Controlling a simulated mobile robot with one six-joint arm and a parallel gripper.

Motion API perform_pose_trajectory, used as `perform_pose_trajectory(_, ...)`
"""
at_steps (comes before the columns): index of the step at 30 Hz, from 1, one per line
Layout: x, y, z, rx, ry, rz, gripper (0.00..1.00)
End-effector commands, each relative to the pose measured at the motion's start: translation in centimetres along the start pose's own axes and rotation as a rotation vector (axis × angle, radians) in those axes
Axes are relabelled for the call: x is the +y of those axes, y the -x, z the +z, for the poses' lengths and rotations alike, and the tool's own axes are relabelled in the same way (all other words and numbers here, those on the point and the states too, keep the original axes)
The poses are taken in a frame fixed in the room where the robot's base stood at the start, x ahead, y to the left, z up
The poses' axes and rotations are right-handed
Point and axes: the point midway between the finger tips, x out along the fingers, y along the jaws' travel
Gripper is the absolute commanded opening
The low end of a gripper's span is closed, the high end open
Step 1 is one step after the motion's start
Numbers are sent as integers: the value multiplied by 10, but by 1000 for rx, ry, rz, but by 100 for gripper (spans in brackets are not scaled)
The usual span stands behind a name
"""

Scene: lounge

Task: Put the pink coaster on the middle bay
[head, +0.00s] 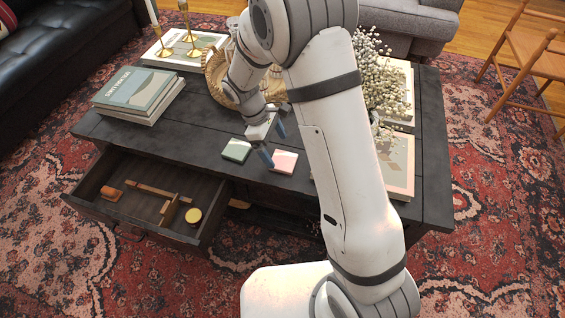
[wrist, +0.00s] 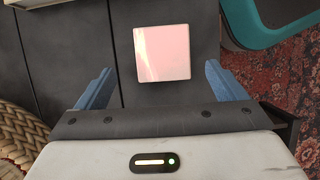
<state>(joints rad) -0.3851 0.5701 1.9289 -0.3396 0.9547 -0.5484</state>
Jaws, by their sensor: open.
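The pink coaster (head: 284,161) lies flat near the front edge of the dark coffee table (head: 200,132). It also shows in the wrist view (wrist: 162,53), pale pink and square, just ahead of my gripper. My gripper (head: 273,145) is open and empty above the tabletop, beside the coaster. In the wrist view its blue fingers (wrist: 160,88) stand wide apart, left and right of the coaster's line. An open space (head: 280,217) shows under the tabletop's front, right of the drawer; it is dark and partly hidden by my arm, and I cannot tell its bays apart.
A green coaster (head: 236,150) lies left of the pink one. An open drawer (head: 150,198) holds wooden pieces and a yellow round item (head: 194,215). Books (head: 140,92), a woven basket (head: 216,74) and white flowers (head: 380,75) stand on the table.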

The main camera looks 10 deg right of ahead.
Motion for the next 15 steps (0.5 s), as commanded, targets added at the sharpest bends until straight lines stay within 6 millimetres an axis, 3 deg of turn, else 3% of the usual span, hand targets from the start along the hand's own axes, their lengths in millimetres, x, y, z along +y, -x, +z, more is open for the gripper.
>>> perform_pose_trajectory(1,-1,-13,-1,-2,0,-2,91)
perform_pose_trajectory(6,-3,-37,0,-1,-2,-3,91)
perform_pose_trajectory(15,-2,-40,2,1,-3,-1,89)
